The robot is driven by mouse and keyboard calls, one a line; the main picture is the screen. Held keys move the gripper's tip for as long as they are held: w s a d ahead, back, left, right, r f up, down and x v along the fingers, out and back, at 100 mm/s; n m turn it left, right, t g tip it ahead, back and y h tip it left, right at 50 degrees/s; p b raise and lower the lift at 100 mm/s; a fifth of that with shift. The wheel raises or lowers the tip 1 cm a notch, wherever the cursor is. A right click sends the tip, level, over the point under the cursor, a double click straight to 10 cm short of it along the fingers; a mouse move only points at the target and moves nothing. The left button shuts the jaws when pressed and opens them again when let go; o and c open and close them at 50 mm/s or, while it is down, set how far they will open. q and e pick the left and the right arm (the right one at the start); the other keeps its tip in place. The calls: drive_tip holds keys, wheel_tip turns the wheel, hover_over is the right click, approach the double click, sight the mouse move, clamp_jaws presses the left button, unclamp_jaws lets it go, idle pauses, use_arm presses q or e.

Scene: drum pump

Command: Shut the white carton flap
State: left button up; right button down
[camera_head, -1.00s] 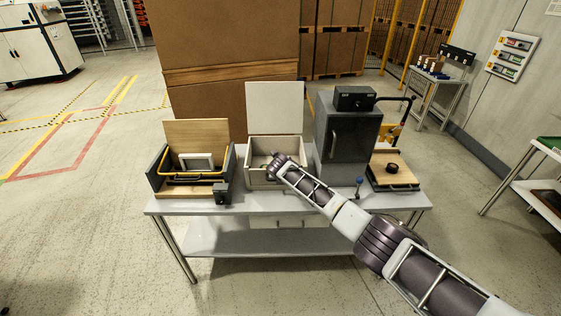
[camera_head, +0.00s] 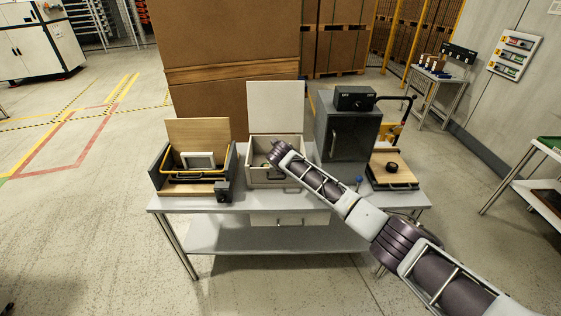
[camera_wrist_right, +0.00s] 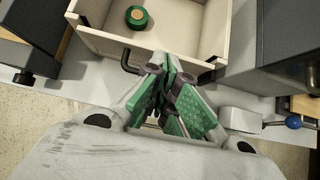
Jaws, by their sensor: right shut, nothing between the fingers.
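The white carton (camera_head: 259,171) stands open on the middle of the table, and its front wall also shows in the right wrist view (camera_wrist_right: 104,42). Its white flap (camera_head: 275,107) stands upright at the back edge. My right gripper (camera_wrist_right: 165,66) is shut and empty, with its tips at the carton's front wall beside a dark handle (camera_wrist_right: 128,62). I cannot tell whether they touch it. In the head view my right arm hides the fingers and part of the carton. A green roll (camera_wrist_right: 137,17) lies inside the carton. My left gripper is not in view.
On the table (camera_head: 190,203), a grey box with a raised wooden lid (camera_head: 198,132) stands left of the carton. A dark grey cabinet (camera_head: 348,135) stands close on the right, with a wooden board (camera_head: 388,178) beyond it. Tall brown boxes (camera_head: 228,50) stand behind.

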drive_tip(key=shift+s+r, duration=0.2)
drive_tip(key=shift+r, duration=0.6)
drive_tip(key=shift+s+r, duration=0.2)
drive_tip(key=shift+r, duration=0.6)
